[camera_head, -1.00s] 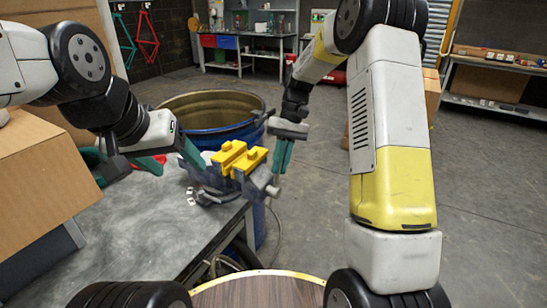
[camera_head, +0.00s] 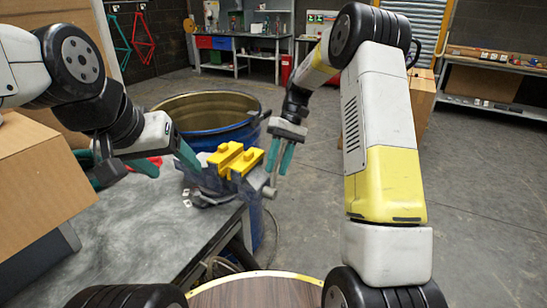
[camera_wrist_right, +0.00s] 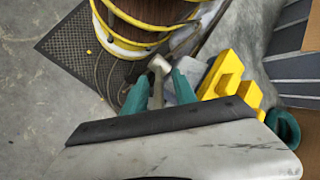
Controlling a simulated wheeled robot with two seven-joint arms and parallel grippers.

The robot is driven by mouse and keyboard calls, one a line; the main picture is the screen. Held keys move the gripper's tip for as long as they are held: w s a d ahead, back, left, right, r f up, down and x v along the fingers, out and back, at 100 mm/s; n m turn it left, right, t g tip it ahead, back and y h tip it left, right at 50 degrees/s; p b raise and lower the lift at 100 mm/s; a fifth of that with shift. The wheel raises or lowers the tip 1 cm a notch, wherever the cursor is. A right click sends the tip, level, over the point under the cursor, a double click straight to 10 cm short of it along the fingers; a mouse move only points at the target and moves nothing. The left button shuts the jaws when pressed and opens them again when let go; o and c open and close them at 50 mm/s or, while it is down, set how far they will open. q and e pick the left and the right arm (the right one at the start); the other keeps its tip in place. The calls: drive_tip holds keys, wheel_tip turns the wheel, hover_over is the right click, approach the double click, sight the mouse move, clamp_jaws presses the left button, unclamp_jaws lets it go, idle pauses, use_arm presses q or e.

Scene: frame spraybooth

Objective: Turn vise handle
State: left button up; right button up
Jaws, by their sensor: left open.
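The vise (camera_head: 237,160) has yellow jaws and a grey-blue body and stands at the far corner of the grey workbench. Its metal handle (camera_head: 268,187) sticks out on the right side; in the right wrist view its round knob (camera_wrist_right: 159,64) shows just beyond my fingertips. My right gripper (camera_head: 279,160) points down above the handle. In the right wrist view its teal fingers (camera_wrist_right: 162,82) stand apart on either side of the handle bar, with a small gap visible. My left gripper (camera_head: 170,162) is open and empty, left of the vise above the bench.
A blue drum (camera_head: 212,118) stands open behind the vise. A cardboard box (camera_head: 40,180) sits on the bench (camera_head: 140,225) at left. A round wooden top with a yellow rim (camera_head: 255,290) is at the front.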

drive_tip(key=v, duration=0.7)
drive_tip(key=shift+w+d+r, duration=0.15)
drive_tip(key=shift+w+r, duration=0.05)
drive_tip(key=shift+r, duration=0.1)
drive_tip(key=shift+c, duration=0.4)
